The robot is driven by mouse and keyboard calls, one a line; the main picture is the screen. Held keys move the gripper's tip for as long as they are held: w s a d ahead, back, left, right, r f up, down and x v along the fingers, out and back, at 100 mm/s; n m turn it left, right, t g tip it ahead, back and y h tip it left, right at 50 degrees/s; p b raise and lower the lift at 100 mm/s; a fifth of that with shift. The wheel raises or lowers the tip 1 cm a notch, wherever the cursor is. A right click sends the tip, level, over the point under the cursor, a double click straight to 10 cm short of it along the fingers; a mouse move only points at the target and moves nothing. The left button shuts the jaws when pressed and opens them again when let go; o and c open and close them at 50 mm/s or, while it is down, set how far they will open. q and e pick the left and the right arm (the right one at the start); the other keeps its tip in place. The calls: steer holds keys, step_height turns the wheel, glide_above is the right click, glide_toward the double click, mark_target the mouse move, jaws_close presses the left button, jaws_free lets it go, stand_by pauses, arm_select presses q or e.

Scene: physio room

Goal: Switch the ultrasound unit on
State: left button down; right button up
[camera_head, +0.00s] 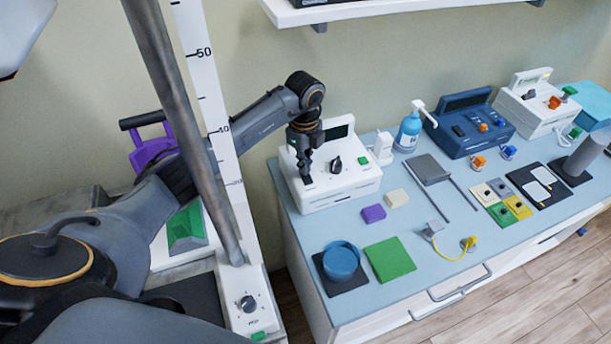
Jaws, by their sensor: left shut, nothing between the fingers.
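A white box-shaped unit (351,183) stands at the left end of the blue-grey table; I take it for the ultrasound unit, though no label is readable. It has a dark screen, a black knob (336,165) and a green button (363,161) on its sloped face. My left gripper (307,181) points down over the left part of this face, its fingers shut and empty. The fingertips are at or just above the panel; I cannot tell whether they touch it. The gripper and wrist hide part of the panel and screen. My right gripper is not in view.
A white scale column (209,85) stands left of the table, near my left arm. A blue unit (470,124) and another white unit (538,104) stand at the back right. A blue pump bottle (409,133), green pad (390,259) and blue bowl (341,261) are on the table.

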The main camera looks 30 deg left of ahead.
arm_select(q)
steer(key=shift+s+f, duration=0.1)
steer(key=shift+f, duration=0.35)
steer(key=shift+r+p, duration=0.5)
steer(key=shift+r, duration=0.3)
steer(key=shift+r+p, duration=2)
steer(key=shift+r, duration=0.75)
steer(key=shift+f, duration=0.1)
